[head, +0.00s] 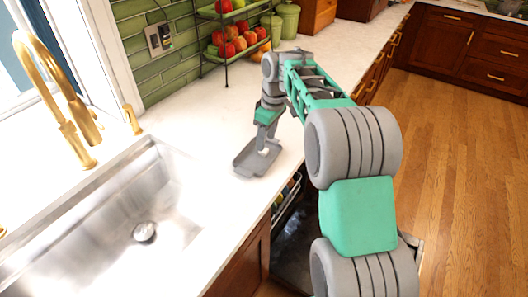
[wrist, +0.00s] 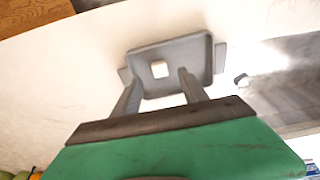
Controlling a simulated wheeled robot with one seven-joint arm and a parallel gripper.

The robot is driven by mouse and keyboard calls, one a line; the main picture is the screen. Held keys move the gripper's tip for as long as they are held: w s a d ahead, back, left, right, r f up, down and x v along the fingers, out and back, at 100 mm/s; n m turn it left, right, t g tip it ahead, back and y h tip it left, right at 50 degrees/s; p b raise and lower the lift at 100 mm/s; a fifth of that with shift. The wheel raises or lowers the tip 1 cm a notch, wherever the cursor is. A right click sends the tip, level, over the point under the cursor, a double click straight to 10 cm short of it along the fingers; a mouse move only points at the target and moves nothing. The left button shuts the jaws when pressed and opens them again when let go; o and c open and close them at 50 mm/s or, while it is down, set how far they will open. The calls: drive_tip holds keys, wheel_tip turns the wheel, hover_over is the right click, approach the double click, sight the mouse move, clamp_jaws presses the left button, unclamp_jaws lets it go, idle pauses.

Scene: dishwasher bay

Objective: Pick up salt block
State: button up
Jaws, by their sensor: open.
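A small white block (wrist: 159,69), which looks like the salt block, lies in a shallow grey tray (wrist: 178,50) in the wrist view. The tray (head: 243,164) rests on the white counter to the right of the sink in the head view. My gripper (head: 264,145) is over the tray, pointing down. In the wrist view my gripper (wrist: 159,77) is open, with one finger to each side of the block in the picture. I cannot tell whether the fingers touch the block or the tray. In the head view the block is mostly hidden by my gripper.
The steel sink (head: 150,215) with a gold faucet (head: 72,115) is at the left. A tiered fruit rack (head: 226,45) and green canisters (head: 288,20) stand at the back. An open dishwasher (head: 290,235) is below the counter edge. Counter behind the tray is clear.

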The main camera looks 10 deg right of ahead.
sight(265, 150)
drive_tip(key=f, duration=0.4)
drive_tip(key=shift+w+a+f, duration=0.1)
drive_tip(key=shift+w+a, duration=0.05)
drive_tip(key=shift+a, duration=0.05)
drive_tip(key=shift+c, duration=0.3)
clamp_jaws()
